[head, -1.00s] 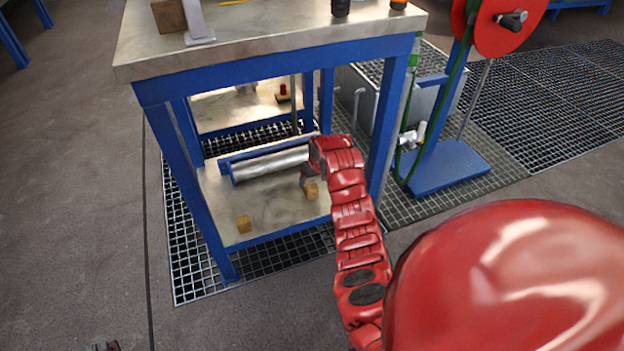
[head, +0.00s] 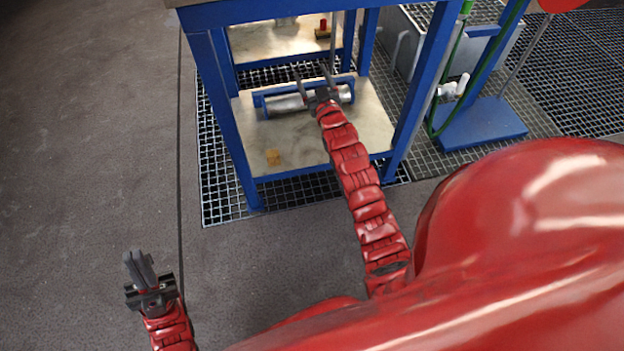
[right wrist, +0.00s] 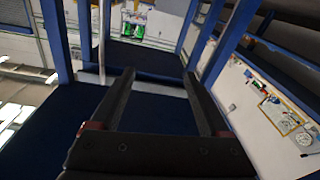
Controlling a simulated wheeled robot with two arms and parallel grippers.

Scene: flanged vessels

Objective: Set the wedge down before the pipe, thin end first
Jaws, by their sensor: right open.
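The grey pipe (head: 285,104) lies on the table's lower shelf against a blue frame. A small wooden block (head: 273,156), seemingly a wedge, sits near the shelf's front left, apart from the pipe. Its thin end cannot be made out. My right gripper (head: 312,75) is open, its fingers pointing away over the pipe and covering part of it. In the right wrist view the fingers (right wrist: 160,74) stand wide apart with nothing between them. The second block seen earlier is not visible and may be behind my right arm. My left gripper (head: 140,267) is low at the left, fingers together, empty.
The table's blue legs (head: 222,120) and top rail (head: 270,8) frame the shelf (head: 345,145). A blue stand base (head: 485,122) with a valve is to the right. Floor grating (head: 225,195) surrounds the table. The floor at left is clear.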

